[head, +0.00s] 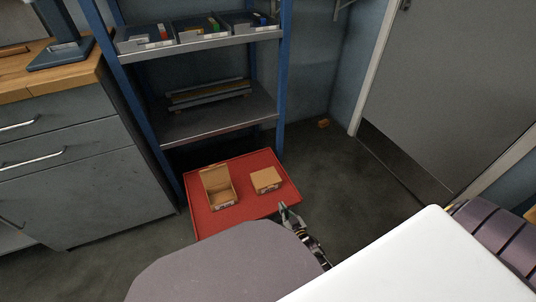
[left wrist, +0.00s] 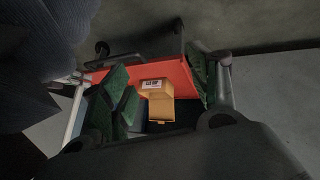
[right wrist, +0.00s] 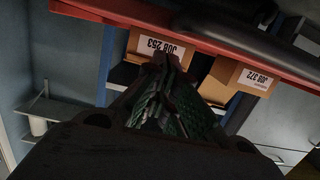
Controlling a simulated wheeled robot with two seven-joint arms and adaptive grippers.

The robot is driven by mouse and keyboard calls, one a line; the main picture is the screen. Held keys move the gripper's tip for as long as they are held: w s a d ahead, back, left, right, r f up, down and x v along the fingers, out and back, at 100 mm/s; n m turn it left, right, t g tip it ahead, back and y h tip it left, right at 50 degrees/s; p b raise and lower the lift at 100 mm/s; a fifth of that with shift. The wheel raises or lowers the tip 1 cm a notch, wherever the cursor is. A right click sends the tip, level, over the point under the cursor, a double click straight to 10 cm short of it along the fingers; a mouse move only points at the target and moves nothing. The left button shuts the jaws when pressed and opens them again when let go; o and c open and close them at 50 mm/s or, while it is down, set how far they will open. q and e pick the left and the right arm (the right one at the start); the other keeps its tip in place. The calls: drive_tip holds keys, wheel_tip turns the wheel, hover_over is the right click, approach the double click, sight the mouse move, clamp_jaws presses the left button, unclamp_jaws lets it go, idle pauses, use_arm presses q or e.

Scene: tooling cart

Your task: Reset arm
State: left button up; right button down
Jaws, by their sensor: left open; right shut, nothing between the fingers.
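My right gripper (head: 284,209) is at the front right edge of the red cart top in the head view. Its fingers are shut and empty, and they also show together in the right wrist view (right wrist: 165,65). My left gripper (left wrist: 160,72) is open and empty in the left wrist view; it is hidden in the head view. Its green-padded fingers are spread, with a cardboard box (left wrist: 155,86) showing between them beyond. I cannot tell the distance to that box.
The red cart top (head: 240,212) carries an open cardboard box (head: 220,196) and a closed one (head: 266,179). Labels reading JOB 253 (right wrist: 160,45) and JOB 372 (right wrist: 254,78) show in the right wrist view. A blue shelf (head: 200,46) stands behind; grey drawers (head: 80,180) stand left.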

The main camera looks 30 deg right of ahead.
use_arm(q)
drive_tip(key=shift+s, duration=0.1)
use_arm(e)
drive_tip(key=shift+w+r, duration=0.1)
use_arm(q)
drive_tip(key=a+r+g+y, duration=0.2)
drive_tip(key=a+r+y, duration=0.2)
drive_tip(key=a+r, duration=0.5)
drive_tip(key=shift+a+r+g+p, duration=0.3)
drive_tip(key=shift+r+g+p, duration=0.1)
drive_tip(key=shift+r, duration=0.35)
use_arm(e)
drive_tip(key=s+a+r+n+g, duration=0.1)
drive_tip(key=s+a+r+g, duration=0.2)
drive_tip(key=r, duration=0.4)
drive_tip(key=s+a+r+g, duration=0.2)
drive_tip(key=s+r+g, duration=0.3)
drive_tip(key=s+r, duration=0.2)
drive_tip(key=s+a+r+n+g+y, duration=0.1)
drive_tip(key=s+a+r+g, duration=0.2)
drive_tip(key=s+r, duration=0.3)
wheel_tip(320, 180, up, 2)
drive_tip(key=shift+s+a+n+g, duration=0.3)
drive_tip(key=shift+a+g, duration=0.05)
drive_tip(key=shift+g, duration=0.35)
